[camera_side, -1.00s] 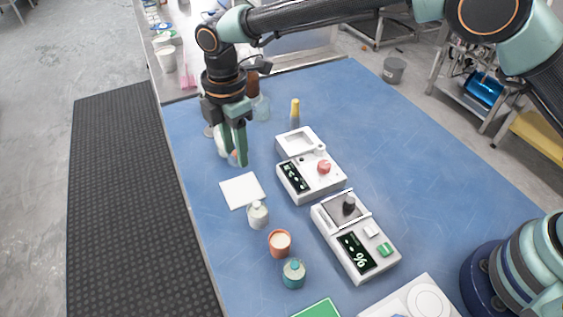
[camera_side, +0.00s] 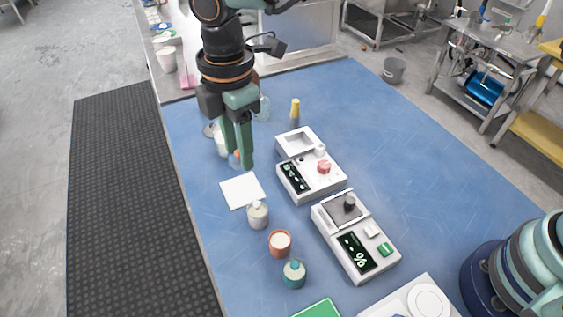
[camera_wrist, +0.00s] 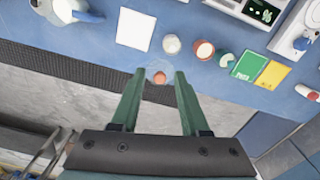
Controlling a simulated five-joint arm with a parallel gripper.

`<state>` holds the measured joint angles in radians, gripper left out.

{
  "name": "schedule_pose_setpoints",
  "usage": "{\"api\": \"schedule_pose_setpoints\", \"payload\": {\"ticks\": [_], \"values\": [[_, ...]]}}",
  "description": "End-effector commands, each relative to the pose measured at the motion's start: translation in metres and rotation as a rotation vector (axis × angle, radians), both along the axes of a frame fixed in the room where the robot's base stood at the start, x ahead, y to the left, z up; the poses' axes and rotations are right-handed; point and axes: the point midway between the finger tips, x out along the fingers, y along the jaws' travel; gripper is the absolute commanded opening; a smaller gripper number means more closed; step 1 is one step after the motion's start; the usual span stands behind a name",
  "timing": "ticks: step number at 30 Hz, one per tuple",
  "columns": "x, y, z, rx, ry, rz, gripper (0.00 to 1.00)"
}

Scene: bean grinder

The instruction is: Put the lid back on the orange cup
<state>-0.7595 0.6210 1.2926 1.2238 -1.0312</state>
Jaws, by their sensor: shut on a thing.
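The orange cup (camera_side: 280,246) stands uncovered with pale contents near the front middle of the mat in the side view; it also shows in the wrist view (camera_wrist: 204,49). My gripper (camera_side: 241,160) points down over the mat's left part, behind the white sheet and well away from the cup. In the wrist view my gripper (camera_wrist: 159,74) is shut on the lid, whose round orange part (camera_wrist: 159,78) shows between the fingertips. A faint clear edge seems to surround it. In the side view the fingers mostly hide the lid.
A pale jar (camera_side: 258,215) and a teal-topped jar (camera_side: 294,273) flank the cup. A white sheet (camera_side: 242,191) lies flat. Two white devices (camera_side: 310,174) (camera_side: 356,240) stand to the right. A yellow-topped bottle (camera_side: 295,111) stands behind.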

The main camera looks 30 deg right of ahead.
Motion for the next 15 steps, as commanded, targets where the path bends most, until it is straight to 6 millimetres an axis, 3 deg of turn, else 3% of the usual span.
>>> {"api": "schedule_pose_setpoints", "payload": {"ticks": [9, 15], "values": [[-0.067, -0.012, -0.035, 0.004, -0.002, -0.032, 0.0], [-0.091, -0.021, -0.048, 0.005, -0.004, -0.047, 0.0]]}}
